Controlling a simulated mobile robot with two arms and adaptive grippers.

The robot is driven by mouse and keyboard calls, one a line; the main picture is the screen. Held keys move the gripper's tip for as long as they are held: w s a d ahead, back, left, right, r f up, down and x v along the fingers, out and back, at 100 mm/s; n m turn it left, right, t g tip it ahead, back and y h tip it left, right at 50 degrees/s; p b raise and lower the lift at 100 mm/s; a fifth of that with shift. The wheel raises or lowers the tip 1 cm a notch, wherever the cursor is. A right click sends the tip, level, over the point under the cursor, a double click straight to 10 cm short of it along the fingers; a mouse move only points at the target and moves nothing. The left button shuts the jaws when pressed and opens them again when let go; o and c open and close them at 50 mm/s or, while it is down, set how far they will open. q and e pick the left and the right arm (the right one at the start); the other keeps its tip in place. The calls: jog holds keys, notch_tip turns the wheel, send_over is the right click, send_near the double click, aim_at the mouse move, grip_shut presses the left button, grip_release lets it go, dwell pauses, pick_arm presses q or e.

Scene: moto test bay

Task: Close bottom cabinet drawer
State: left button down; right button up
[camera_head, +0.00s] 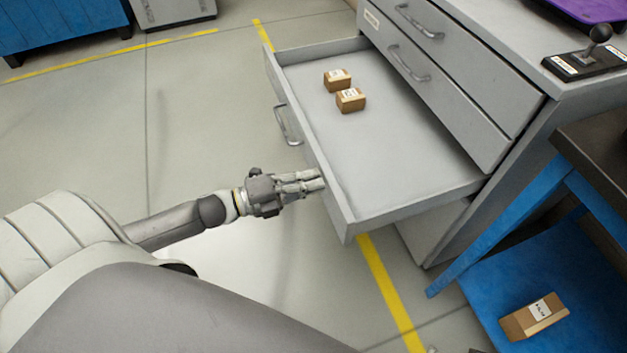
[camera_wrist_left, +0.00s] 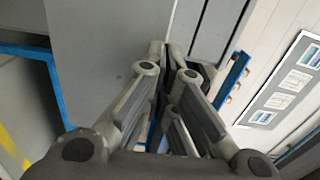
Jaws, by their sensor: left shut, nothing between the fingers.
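The grey cabinet's bottom drawer (camera_head: 400,158) is pulled far out in the head view, with its inside showing. Its front panel faces left and carries a metal handle (camera_head: 284,125). My left gripper (camera_head: 318,181) is shut and empty. Its fingertips are at the front panel, toward the near end and nearer than the handle. I cannot tell whether they touch it. In the left wrist view the shut fingers (camera_wrist_left: 168,60) point at a grey surface. My right gripper is not in view.
Two small cardboard boxes (camera_head: 350,100) lie in the drawer. Two upper drawers (camera_head: 435,85) are shut. A blue-framed bench (camera_head: 500,225) with a box (camera_head: 534,317) on its lower shelf stands at the right. The floor left of the drawer is clear.

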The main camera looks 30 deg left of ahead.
pick_arm(q)
jog(key=shift+w+d, duration=0.25)
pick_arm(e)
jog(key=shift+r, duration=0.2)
pick_arm(q)
jog(key=shift+w, duration=0.1)
jog(key=shift+w+d, duration=0.2)
jog(key=b+x, duration=0.2)
jog(key=x, duration=1.8)
jog(key=shift+w+d, duration=0.1)
jog(key=shift+w, duration=0.1)
jog(key=b+x, duration=0.1)
jog(key=x, duration=0.5)
jog(key=shift+w+d+b, duration=0.25)
jog(key=shift+w+b, duration=0.05)
jog(key=shift+b, duration=0.1)
jog(key=shift+b+x, duration=0.3)
jog(key=shift+x, duration=0.8)
jog(key=shift+w+d, duration=0.2)
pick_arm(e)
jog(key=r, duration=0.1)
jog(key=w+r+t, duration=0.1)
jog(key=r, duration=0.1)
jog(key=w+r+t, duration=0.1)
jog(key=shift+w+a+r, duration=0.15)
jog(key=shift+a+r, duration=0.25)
